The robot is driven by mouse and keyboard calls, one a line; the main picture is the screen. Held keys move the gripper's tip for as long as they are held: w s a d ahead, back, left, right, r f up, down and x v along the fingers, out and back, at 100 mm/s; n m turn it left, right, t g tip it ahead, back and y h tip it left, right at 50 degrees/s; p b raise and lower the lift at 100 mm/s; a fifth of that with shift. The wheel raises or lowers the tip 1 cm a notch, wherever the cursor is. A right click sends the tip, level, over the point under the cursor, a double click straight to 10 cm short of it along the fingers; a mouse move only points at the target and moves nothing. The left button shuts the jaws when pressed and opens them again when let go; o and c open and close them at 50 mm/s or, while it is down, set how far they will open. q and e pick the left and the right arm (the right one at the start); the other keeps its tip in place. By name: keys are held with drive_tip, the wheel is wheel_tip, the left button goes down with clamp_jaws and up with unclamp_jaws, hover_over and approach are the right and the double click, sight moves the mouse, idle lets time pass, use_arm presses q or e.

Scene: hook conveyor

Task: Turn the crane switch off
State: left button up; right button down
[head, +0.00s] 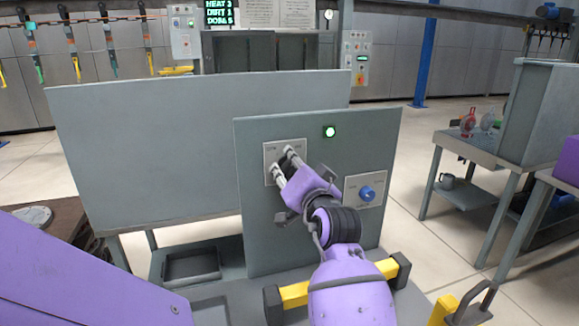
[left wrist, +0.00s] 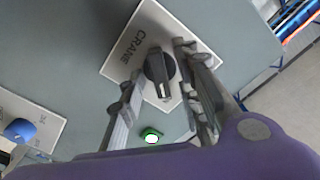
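The crane switch (left wrist: 160,72) is a black rotary knob on a white plate marked CRANE in the left wrist view. In the head view its plate (head: 270,173) is on the left of the grey panel, partly behind my gripper. My left gripper (head: 283,160) is at this plate. In the left wrist view its fingers (left wrist: 158,88) are apart, one on each side of the knob, with gaps visible; contact is not clear. A lit green lamp (head: 330,132) sits above and right of the plate. My right gripper is not in view.
A blue knob (head: 367,192) on its own white plate is at the panel's lower right. A large grey board (head: 150,150) stands behind the panel. A yellow bar (head: 295,295) with black ends lies below. A grey side table (head: 470,150) is at right, with open floor between.

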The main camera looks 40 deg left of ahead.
use_arm(q)
drive_tip(key=shift+d, duration=0.1)
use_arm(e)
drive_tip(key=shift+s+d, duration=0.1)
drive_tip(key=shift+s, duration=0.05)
use_arm(q)
drive_tip(key=shift+r, duration=0.1)
drive_tip(key=shift+c, duration=0.2)
clamp_jaws()
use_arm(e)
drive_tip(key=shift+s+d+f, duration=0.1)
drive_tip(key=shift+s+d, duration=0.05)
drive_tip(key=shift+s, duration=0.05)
